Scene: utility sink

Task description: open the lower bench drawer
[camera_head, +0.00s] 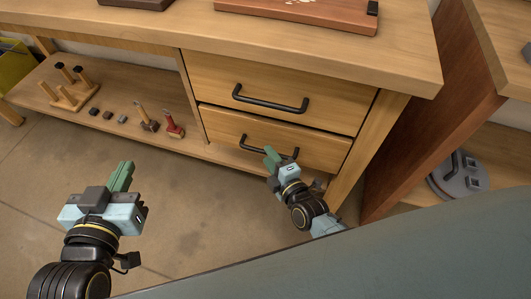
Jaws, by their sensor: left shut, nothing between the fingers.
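The lower bench drawer (318,152) is a light wood front below a matching upper drawer. My left gripper (125,172) is shut and empty, held over the floor at the left, well away from the drawers.
The upper drawer (285,82) is shut, with its own dark handle (270,103). An open shelf (120,88) left of the drawers holds a wooden peg stand (67,97) and several small tools. A brown panel (425,110) stands close at the right. The floor before the bench is clear.

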